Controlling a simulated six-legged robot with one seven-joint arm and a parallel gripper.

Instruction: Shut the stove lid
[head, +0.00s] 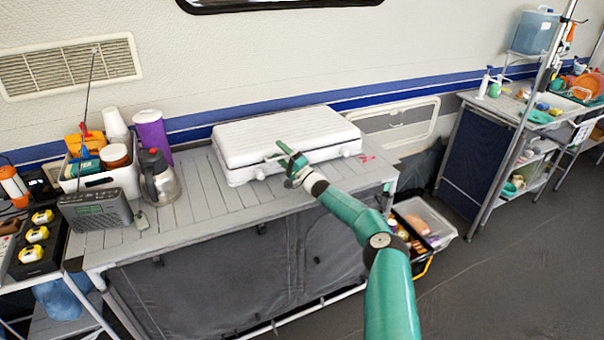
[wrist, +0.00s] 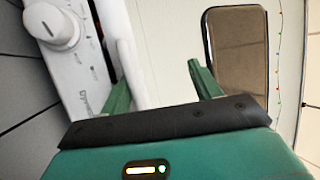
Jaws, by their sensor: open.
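The white stove (head: 245,172) stands on the grey slatted table against the wall. Its white lid (head: 285,132) lies flat over the top and looks down on the body; any thin gap at the front edge is too small to tell. My gripper (head: 284,152) is open at the lid's front edge, near the middle. In the wrist view, the white lid edge (wrist: 150,60) passes between the green fingers of my gripper (wrist: 165,80), closer to the left finger. The stove's front panel with a knob (wrist: 50,25) shows at the upper left there.
A small red item (head: 367,159) lies right of the stove. A crate (head: 432,222) stands on the floor at right.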

